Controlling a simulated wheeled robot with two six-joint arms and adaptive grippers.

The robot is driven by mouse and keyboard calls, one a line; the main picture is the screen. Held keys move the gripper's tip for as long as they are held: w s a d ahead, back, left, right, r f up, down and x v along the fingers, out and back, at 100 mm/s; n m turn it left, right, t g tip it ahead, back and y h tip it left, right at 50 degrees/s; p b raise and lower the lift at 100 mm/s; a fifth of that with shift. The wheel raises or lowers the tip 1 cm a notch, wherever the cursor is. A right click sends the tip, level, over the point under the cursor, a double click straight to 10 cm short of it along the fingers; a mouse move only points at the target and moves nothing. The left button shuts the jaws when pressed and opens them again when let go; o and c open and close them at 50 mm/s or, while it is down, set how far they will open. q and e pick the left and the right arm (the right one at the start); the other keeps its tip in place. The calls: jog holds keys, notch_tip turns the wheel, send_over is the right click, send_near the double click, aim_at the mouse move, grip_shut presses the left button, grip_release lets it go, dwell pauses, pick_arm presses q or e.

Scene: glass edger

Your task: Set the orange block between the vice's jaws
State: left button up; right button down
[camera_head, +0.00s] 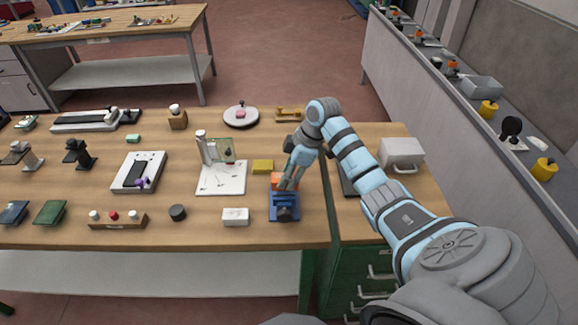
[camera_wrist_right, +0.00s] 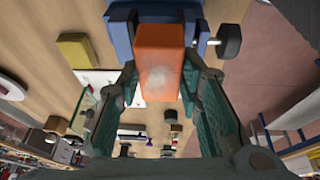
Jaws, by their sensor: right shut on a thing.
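The orange block (camera_head: 277,179) is at the blue vice (camera_head: 284,206) near the front edge of the wooden bench. My right gripper (camera_head: 290,182) reaches down over the vice from behind and is shut on the block. In the right wrist view the orange block (camera_wrist_right: 160,62) sits between the two green-padded fingers of the gripper (camera_wrist_right: 160,85). The blue vice (camera_wrist_right: 122,35) lies just beyond the block there, with its dark round knob (camera_wrist_right: 229,42) to the right. I cannot tell whether the block is fully down between the jaws. My left gripper is not in view.
A yellow block (camera_head: 262,166) lies left of the gripper, and a white box (camera_head: 235,216) stands left of the vice. A white plate with an upright glass piece (camera_head: 221,180) is farther left. A grey-white case (camera_head: 402,154) stands right of my arm.

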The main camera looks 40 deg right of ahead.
jog(key=shift+w, duration=0.35)
jog(key=shift+f+b, duration=0.75)
jog(key=shift+f, duration=0.65)
jog(key=c, duration=1.1)
grip_release()
jog(key=shift+o, duration=0.2)
jog(key=shift+d+r, duration=0.1)
jog(key=shift+r, duration=0.1)
jog(key=v, duration=1.1)
jog(key=shift+r, duration=0.35)
